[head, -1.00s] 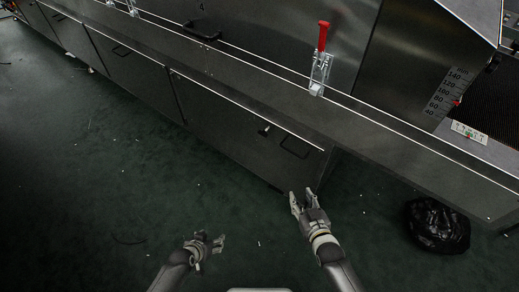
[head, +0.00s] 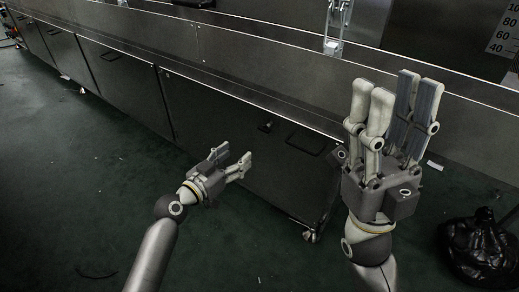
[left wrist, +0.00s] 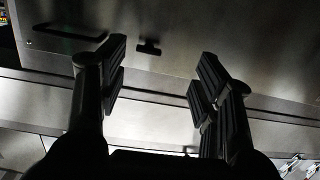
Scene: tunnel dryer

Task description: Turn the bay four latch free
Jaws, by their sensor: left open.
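A small dark latch knob (head: 266,126) sits on the closed cabinet door (head: 235,150), left of a black bar handle (head: 306,139). In the left wrist view the latch (left wrist: 149,48) is a short dark T shape, lying between the fingers' directions and beyond them. My left gripper (head: 235,157) is open and empty, low and left of the latch, apart from it. Its fingers also frame the left wrist view (left wrist: 158,80). My right gripper (head: 396,85) is raised with fingers up, open and empty, right of the door.
A long metal ledge (head: 230,50) runs above the doors. A metal toggle clamp (head: 336,25) stands at the top, cut off by the frame. A black bag (head: 478,250) lies on the green floor at right. A caster (head: 311,235) shows below the cabinet corner.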

